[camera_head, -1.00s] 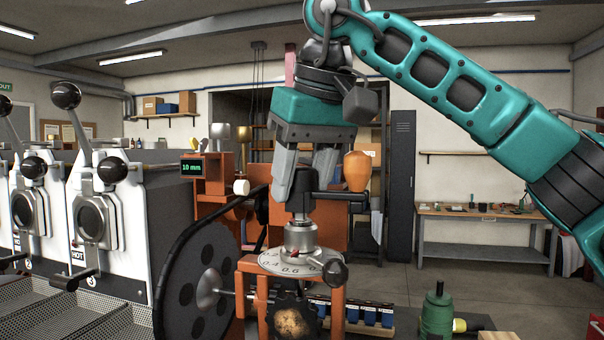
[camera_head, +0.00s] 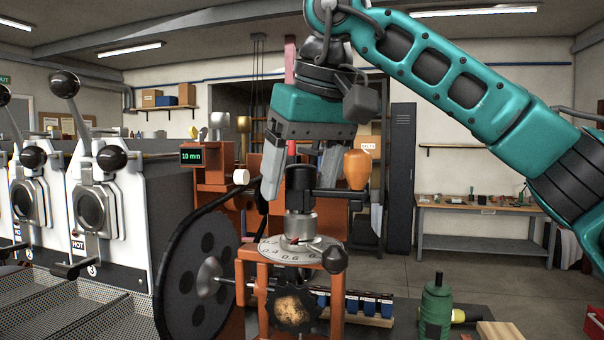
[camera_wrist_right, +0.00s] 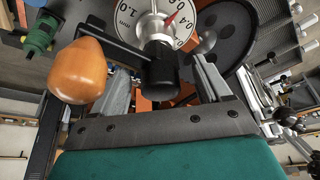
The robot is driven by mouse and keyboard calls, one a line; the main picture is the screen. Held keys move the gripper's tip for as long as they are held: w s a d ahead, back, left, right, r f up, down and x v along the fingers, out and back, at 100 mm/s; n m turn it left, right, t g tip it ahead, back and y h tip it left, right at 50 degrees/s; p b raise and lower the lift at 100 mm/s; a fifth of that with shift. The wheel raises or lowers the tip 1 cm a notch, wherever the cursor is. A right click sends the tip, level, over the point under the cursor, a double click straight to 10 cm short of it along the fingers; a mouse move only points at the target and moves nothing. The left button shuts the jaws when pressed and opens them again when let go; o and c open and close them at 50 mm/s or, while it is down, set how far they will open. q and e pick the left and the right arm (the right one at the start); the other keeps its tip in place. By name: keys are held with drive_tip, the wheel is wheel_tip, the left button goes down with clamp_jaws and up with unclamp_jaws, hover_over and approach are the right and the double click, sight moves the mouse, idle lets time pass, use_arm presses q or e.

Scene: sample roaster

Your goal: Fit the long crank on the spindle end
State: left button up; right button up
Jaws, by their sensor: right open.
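The long crank has a black hub (camera_head: 300,178), a black arm (camera_head: 340,194) and an orange wooden knob (camera_head: 357,168) at its right end. Its hub stands upright on the metal collar (camera_head: 300,224) above the white numbered dial (camera_head: 285,250); the spindle end itself is hidden under the hub. My right gripper (camera_head: 297,188) points down with its fingers spread on either side of the hub. In the right wrist view the hub (camera_wrist_right: 160,72) lies between the open fingers, with visible gaps, and the knob (camera_wrist_right: 78,70) is at the left. My left gripper is not in view.
A large black perforated wheel (camera_head: 197,272) stands left of the orange frame (camera_head: 337,290). A small black ball lever (camera_head: 334,260) sticks out by the dial. A green bottle-like object (camera_head: 436,310) and a row of blue packets (camera_head: 368,303) are low at right. White roasters (camera_head: 100,200) line the left.

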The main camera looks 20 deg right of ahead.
drive_tip(key=p+v, duration=0.1)
drive_tip(key=v, duration=1.2)
drive_tip(key=shift+d, duration=0.1)
